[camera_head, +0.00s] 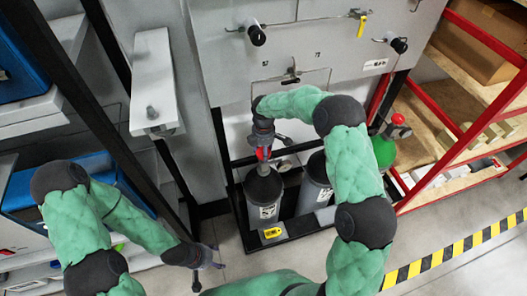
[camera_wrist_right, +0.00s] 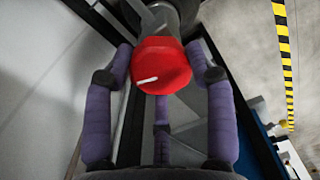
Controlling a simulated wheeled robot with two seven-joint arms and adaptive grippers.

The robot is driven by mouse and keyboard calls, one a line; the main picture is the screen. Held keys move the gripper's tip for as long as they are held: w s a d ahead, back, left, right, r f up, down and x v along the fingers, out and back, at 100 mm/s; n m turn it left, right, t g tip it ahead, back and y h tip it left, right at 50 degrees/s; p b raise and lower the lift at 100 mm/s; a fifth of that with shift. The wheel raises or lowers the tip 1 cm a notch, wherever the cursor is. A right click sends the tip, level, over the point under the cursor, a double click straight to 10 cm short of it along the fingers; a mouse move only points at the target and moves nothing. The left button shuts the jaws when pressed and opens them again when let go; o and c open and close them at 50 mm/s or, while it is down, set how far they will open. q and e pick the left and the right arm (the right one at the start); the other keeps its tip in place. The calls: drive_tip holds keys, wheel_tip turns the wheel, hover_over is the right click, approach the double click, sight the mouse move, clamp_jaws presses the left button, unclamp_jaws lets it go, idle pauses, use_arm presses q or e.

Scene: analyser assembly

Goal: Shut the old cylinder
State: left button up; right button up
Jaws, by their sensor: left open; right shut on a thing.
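Two dark grey cylinders stand side by side in a black rack. The left grey cylinder (camera_head: 264,190) has a red valve knob (camera_head: 263,154) on top and a white label on its front. My right gripper (camera_head: 262,140) reaches down onto this knob. In the right wrist view the red knob (camera_wrist_right: 163,66), with a white mark, sits between the purple fingers of my right gripper (camera_wrist_right: 164,75), which are shut on it. The second grey cylinder (camera_head: 317,186) is partly hidden by my right arm. My left gripper (camera_head: 208,262) is open and empty, low above the floor.
A green cylinder (camera_head: 384,152) with a red knob (camera_head: 398,119) stands right of the rack, near a red-framed shelf (camera_head: 458,150). A grey panel with black-knobbed valves (camera_head: 257,36) rises behind. Yellow-black tape (camera_head: 455,250) marks clear floor at right.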

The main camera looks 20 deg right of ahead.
drive_tip(key=m+b, duration=0.1)
drive_tip(key=m, duration=0.3)
drive_tip(key=shift+f+m, duration=0.1)
drive_tip(key=shift+m, duration=0.2)
drive_tip(key=m+b, duration=0.1)
drive_tip(key=m, duration=0.2)
drive_tip(key=shift+m, duration=0.4)
drive_tip(key=m, duration=0.3)
drive_tip(key=shift+m+b, duration=0.3)
drive_tip(key=m+b, duration=0.1)
drive_tip(key=m, duration=0.8)
drive_tip(key=shift+b, duration=0.4)
drive_tip(key=m, duration=0.3)
drive_tip(key=shift+m+b, duration=0.3)
drive_tip(key=m, duration=0.4)
drive_tip(key=shift+b, duration=0.35)
drive_tip(key=shift+m, duration=1.8)
